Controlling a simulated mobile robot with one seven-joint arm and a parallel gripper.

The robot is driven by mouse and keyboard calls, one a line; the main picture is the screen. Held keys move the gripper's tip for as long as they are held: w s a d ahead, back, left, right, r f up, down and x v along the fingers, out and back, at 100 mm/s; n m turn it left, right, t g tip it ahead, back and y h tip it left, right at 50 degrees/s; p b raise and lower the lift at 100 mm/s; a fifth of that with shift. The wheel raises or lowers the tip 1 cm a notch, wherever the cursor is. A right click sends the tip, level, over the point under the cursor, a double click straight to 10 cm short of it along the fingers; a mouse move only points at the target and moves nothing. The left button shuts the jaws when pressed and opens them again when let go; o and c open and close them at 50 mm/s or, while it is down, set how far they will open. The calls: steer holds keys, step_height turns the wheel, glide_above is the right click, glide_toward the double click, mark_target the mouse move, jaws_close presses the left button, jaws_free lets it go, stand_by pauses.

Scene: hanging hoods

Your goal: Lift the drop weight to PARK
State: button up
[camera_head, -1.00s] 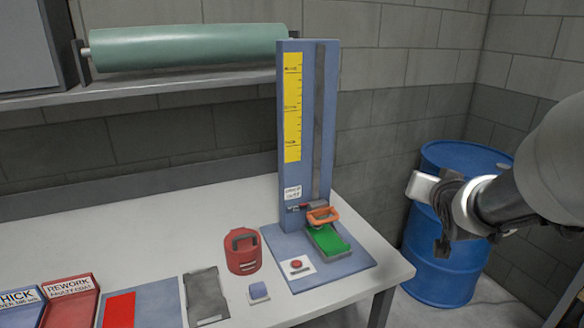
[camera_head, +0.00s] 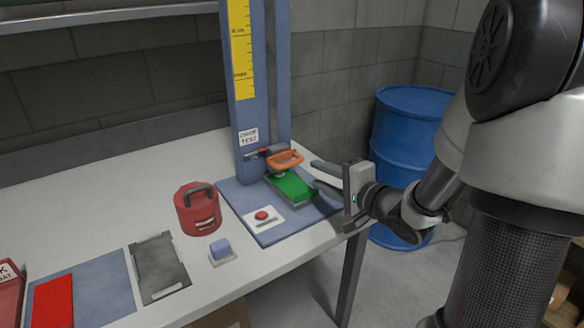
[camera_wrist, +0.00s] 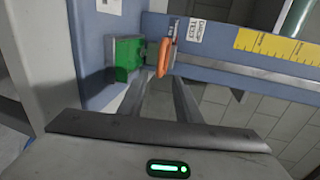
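The drop weight's orange handle (camera_head: 286,160) sits low on the blue drop-test tower (camera_head: 246,125), just above a green block (camera_head: 292,187) on the tower's base. The body of the weight is hard to make out. A yellow scale (camera_head: 241,60) runs up the tower, with what reads as PARK near its lower end. My gripper (camera_head: 314,175) is open, to the right of the handle and apart from it. In the wrist view, the handle (camera_wrist: 164,57) lies just beyond and between my fingertips (camera_wrist: 162,80), with the green block (camera_wrist: 126,58) to its left.
A red button (camera_head: 262,215) is on the base's front. A blue barrel (camera_head: 405,130) stands behind my arm.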

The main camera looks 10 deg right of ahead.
mark_target(294, 164)
steer(key=b+x, duration=0.3)
steer(key=x, duration=0.9)
steer(key=shift+w+a+f, duration=0.1)
steer(key=shift+w+a, duration=0.05)
steer(key=shift+w, duration=0.15)
jaws_close()
